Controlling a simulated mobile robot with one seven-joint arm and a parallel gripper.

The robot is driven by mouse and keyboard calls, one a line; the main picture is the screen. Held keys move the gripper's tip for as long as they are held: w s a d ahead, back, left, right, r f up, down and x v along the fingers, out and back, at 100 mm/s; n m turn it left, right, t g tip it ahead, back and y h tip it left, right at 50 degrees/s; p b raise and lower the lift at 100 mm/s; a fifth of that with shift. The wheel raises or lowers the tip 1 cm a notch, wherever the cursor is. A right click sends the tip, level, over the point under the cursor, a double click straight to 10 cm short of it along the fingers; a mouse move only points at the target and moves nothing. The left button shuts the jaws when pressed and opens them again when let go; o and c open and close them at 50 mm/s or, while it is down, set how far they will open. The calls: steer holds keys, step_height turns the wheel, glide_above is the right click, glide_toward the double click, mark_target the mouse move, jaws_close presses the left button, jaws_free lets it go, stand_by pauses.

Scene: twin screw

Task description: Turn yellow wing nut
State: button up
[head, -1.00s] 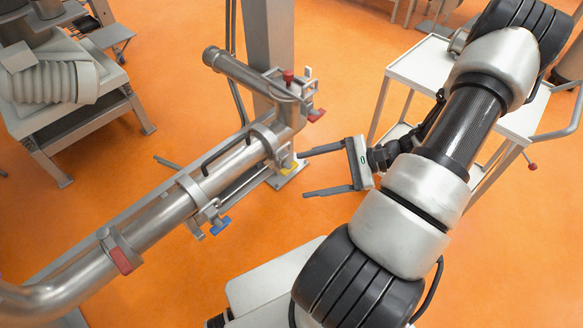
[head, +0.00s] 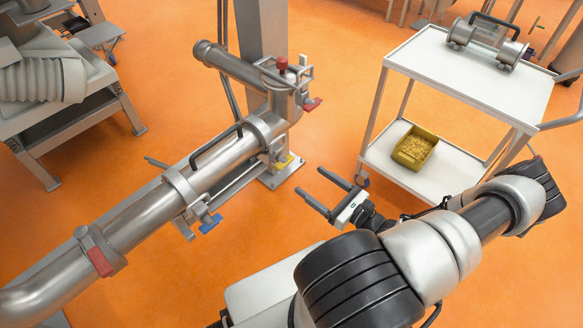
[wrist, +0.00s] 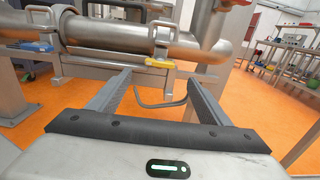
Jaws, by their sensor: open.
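The yellow wing nut (head: 284,162) sits low on the clamp at the right end of the steel pipe machine, partly hidden by metal parts. In the wrist view the yellow wing nut (wrist: 160,63) shows its full wing below the pipe clamp, just beyond and between my fingertips. My gripper (head: 309,180) is open and empty, its two fingers pointing up-left toward the clamp, apart from the wing nut. My gripper also shows in the wrist view (wrist: 158,77), both fingers pointing forward with nothing between the tips.
A blue wing nut (head: 210,223) hangs from the middle clamp. Red handles (head: 100,261) are on other clamps. A white cart (head: 440,75) with a yellow bin (head: 414,149) stands right of my gripper. Orange floor lies open between cart and machine.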

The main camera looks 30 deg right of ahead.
mark_target(288, 164)
steer(key=x, duration=0.9)
steer(key=shift+w+a+b, duration=0.1)
steer(key=shift+w+b, duration=0.2)
steer(key=shift+b, duration=0.1)
steer(key=shift+c, duration=0.4)
steer(key=c, duration=1)
steer(key=shift+o, duration=0.2)
